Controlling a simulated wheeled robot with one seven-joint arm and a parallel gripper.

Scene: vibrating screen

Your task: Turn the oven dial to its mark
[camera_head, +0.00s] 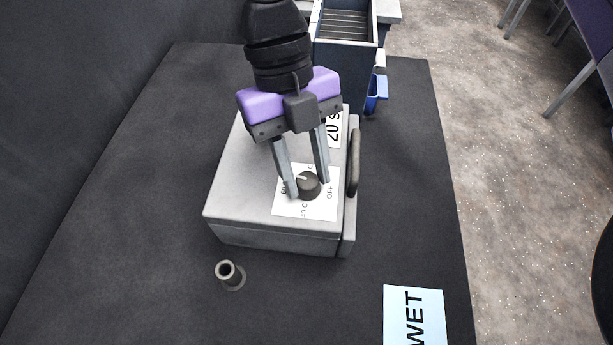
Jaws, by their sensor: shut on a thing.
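The oven (235,208) is a light grey box on the dark table, with a dark handle (353,162) on its right side. A white label (290,208) on its top shows "OFF" and "40 C"; other markings are partly hidden by my gripper. The dial (309,187) is a round dark knob with a pale pointer line, which points toward the upper left. My gripper (308,187) comes down from above, with its two grey fingers shut on the dial, one on each side.
A small dark hollow cylinder (228,272) stands on the table (330,300) in front of the oven. A "WET" card (414,315) lies at the front right. Behind the oven are a dark slatted machine (345,50) and a blue container (377,92). The table's front left is clear.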

